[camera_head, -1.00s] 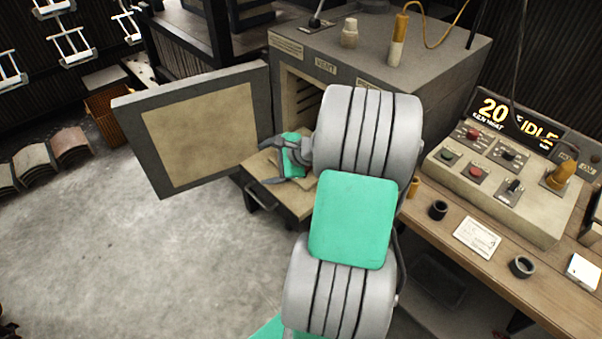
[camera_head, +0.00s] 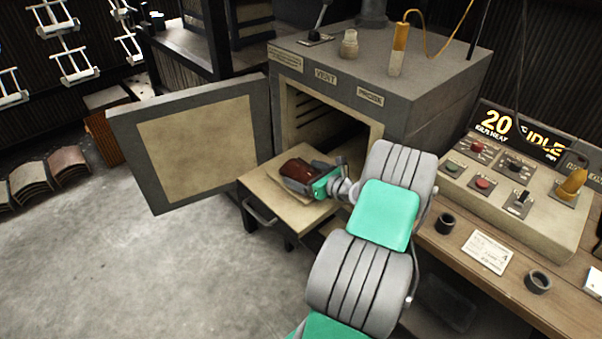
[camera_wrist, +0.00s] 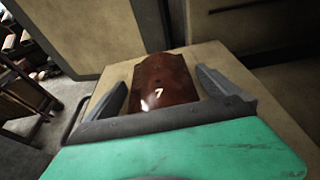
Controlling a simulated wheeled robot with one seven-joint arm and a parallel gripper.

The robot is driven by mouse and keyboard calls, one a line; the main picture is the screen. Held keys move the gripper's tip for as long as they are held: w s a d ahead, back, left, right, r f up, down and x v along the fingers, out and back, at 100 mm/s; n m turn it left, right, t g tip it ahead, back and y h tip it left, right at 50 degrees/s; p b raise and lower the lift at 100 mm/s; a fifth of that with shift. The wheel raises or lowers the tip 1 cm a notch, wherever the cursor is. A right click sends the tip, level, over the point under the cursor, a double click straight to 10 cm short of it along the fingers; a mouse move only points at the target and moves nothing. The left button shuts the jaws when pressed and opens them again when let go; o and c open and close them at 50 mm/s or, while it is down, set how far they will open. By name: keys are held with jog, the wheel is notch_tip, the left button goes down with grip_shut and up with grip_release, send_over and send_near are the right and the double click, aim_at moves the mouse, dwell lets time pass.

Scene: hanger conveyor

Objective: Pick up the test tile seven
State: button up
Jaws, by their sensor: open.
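The test tile seven (camera_wrist: 160,80) is a curved, glossy red-brown tile marked with a white 7. It lies on the pale pull-out shelf (camera_head: 262,189) in front of the kiln opening; it also shows in the head view (camera_head: 300,171). My gripper (camera_wrist: 162,84) is open, with one grey finger on each side of the tile. In the wrist view a gap shows between each finger and the tile. In the head view my gripper (camera_head: 304,175) reaches in from the right, low over the shelf, and partly covers the tile.
The kiln door (camera_head: 190,145) stands wide open at the left. The kiln body (camera_head: 420,100) rises behind the shelf. A control panel (camera_head: 500,195) reading 20 and IDLE sits on the wooden bench (camera_head: 470,250) at the right. Stacked tiles (camera_head: 50,175) lie on the floor at far left.

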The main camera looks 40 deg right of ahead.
jog(key=c, duration=1.6)
jog(key=shift+o, duration=0.2)
